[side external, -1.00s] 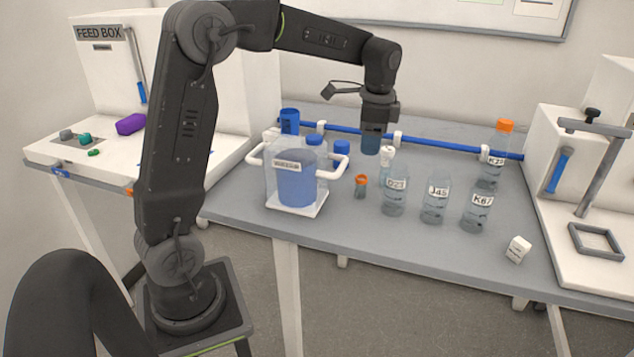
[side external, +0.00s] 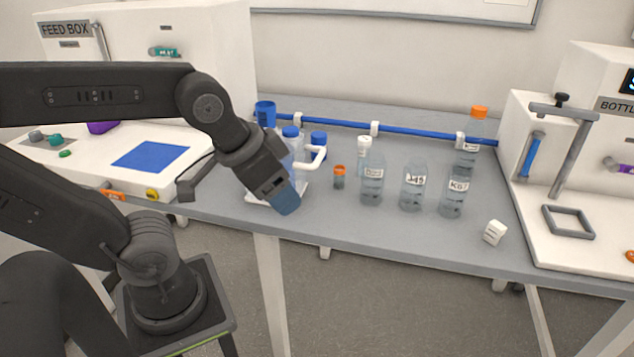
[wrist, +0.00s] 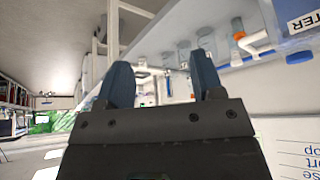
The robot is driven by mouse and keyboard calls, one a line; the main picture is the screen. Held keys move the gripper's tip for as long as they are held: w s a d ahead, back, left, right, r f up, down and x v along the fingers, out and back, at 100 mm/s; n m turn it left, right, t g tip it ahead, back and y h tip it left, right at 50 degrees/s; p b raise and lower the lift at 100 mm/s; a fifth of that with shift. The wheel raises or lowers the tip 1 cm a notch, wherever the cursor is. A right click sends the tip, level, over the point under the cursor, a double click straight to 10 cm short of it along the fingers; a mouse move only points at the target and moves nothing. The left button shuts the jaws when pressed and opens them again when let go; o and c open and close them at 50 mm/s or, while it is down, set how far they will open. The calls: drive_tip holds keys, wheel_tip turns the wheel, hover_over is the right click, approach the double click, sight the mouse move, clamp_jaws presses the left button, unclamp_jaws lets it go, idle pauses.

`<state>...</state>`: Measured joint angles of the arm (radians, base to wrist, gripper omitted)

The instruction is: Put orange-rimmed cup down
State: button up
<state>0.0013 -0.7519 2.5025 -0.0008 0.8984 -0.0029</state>
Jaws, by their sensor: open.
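The small orange-rimmed cup (side external: 339,177) stands upright on the grey bench (side external: 345,225), left of the labelled clear bottles. In the wrist view an orange rim (wrist: 239,36) shows at the upper right, beyond my fingers. My gripper (side external: 286,203) is in front of the white-handled container at the bench's front edge, left of the cup and apart from it. In the wrist view my gripper's two blue fingers (wrist: 160,82) are spread with nothing between them.
The white-handled container (side external: 310,160) is largely hidden behind my gripper. A blue rail (side external: 420,133) runs along the back. Bench front-centre is clear.

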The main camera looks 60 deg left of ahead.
drive_tip(key=w+a+r+m+g, duration=0.2)
drive_tip(key=w+a+r+m, duration=0.15)
drive_tip(key=w, duration=0.45)
drive_tip(key=m+g+y, duration=0.1)
drive_tip(key=m+g, duration=0.4)
drive_tip(key=m, duration=0.1)
hover_over(338, 176)
drive_tip(key=w, duration=0.2)
wheel_tip(338, 176, down, 8)
drive_tip(key=f, duration=0.5)
drive_tip(key=s+a+f, duration=0.1)
drive_tip(key=f, duration=0.1)
drive_tip(key=shift+a+f, duration=0.1)
drive_tip(key=shift+f, duration=0.3)
drive_tip(key=shift+s+f, duration=0.1)
drive_tip(key=shift+f, duration=2.7)
drive_tip(key=c, duration=1.1)
drive_tip(key=shift+o, duration=0.2)
